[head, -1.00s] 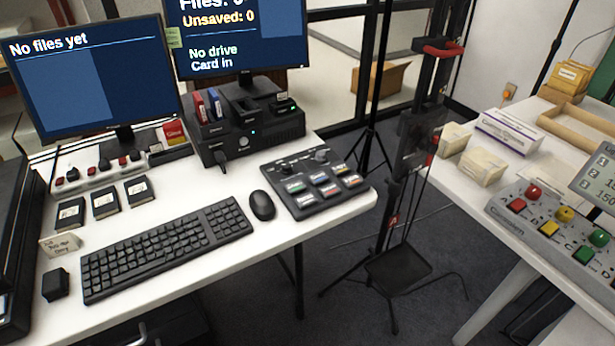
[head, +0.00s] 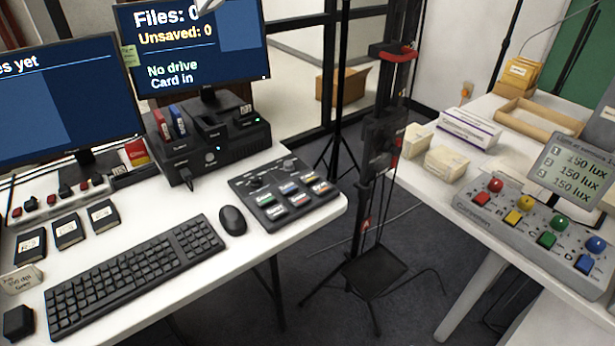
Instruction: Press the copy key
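A dark key pad (head: 286,194) lies on the white desk, right of the mouse. It has several keys with coloured labels in two rows and two knobs at its back. The labels are too small to read, so I cannot tell which one is the copy key. The right monitor (head: 195,45) reads "Files: 0", "Unsaved: 0", "No drive", "Card in". The left monitor (head: 60,95) is cut off and ends in "es yet". A black dock unit (head: 210,145) stands behind the pad with red and blue pieces in it. Neither of my grippers is clearly in view.
A keyboard (head: 135,270) and a mouse (head: 232,220) lie left of the pad. A black stand (head: 380,150) rises between the desks. The right table holds a console (head: 530,228) with coloured buttons. A small pale tip (head: 208,6) overlaps the right monitor's top; I cannot tell what it is.

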